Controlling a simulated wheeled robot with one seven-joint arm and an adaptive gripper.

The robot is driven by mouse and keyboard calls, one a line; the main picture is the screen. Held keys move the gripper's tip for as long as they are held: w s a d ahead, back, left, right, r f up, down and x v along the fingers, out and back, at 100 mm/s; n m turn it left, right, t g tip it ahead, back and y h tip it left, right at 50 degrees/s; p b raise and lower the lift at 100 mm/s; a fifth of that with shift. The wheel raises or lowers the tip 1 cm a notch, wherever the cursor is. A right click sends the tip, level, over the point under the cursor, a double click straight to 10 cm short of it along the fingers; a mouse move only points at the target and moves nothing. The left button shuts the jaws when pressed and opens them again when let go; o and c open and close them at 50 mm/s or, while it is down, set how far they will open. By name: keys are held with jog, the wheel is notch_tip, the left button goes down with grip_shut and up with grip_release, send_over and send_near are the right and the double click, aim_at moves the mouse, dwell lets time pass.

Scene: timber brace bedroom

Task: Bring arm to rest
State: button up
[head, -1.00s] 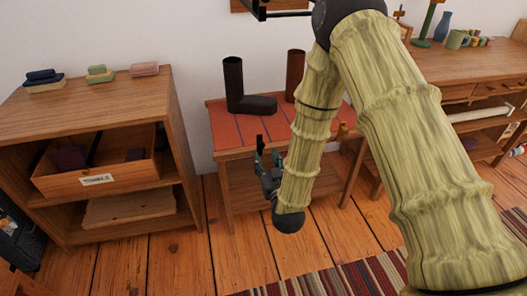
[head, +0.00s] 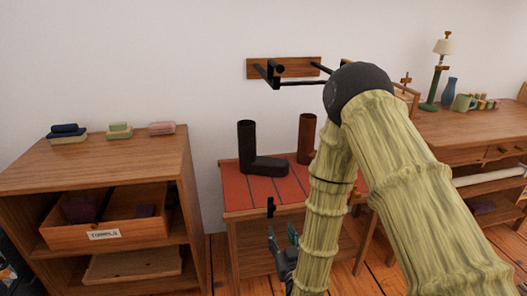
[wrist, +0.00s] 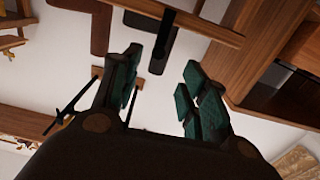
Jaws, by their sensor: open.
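My gripper (head: 282,240) hangs low in front of the red-topped bench (head: 240,191) in the head view. The arm reaches down to it from the right, and part of the gripper is cut by my own forearm. In the wrist view my gripper (wrist: 160,88) shows two dark green padded fingers spread apart with nothing between them. A black boot (head: 247,150) and a brown boot (head: 306,138) stand on the bench, apart from the gripper.
A wooden cabinet (head: 90,160) with a labelled drawer (head: 110,232) stands left. Soap-like blocks (head: 120,130) lie on it. A wall rack (head: 285,67) is above the bench. A desk (head: 460,130) with a lamp (head: 445,45) stands right. Bare wall lies between.

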jog(key=s+d+f+m+g+h, duration=0.1)
jog(key=s+d+f+g, duration=0.3)
jog(key=s+f, duration=0.45)
jog(key=s+d+f+g+h, duration=0.1)
jog(key=s+d+f+g, duration=0.35)
jog(key=f, duration=0.65)
jog(key=s+d+f+g, duration=0.2)
jog(key=s+f+g, duration=0.1)
jog(key=s, duration=0.6)
jog(key=s+d+f+m+g, duration=0.1)
jog(key=s+d+f+g, duration=0.15)
jog(key=s, duration=0.55)
jog(key=s+d+f+g, duration=0.2)
jog(key=s+f+g, duration=0.15)
jog(key=s, duration=0.55)
notch_tip(320, 180, up, 27)
jog(key=p, duration=2.6)
jog(key=shift+w+a+f+h, duration=0.2)
jog(key=shift+w+a+h, duration=0.1)
jog(key=shift+w+h, duration=0.1)
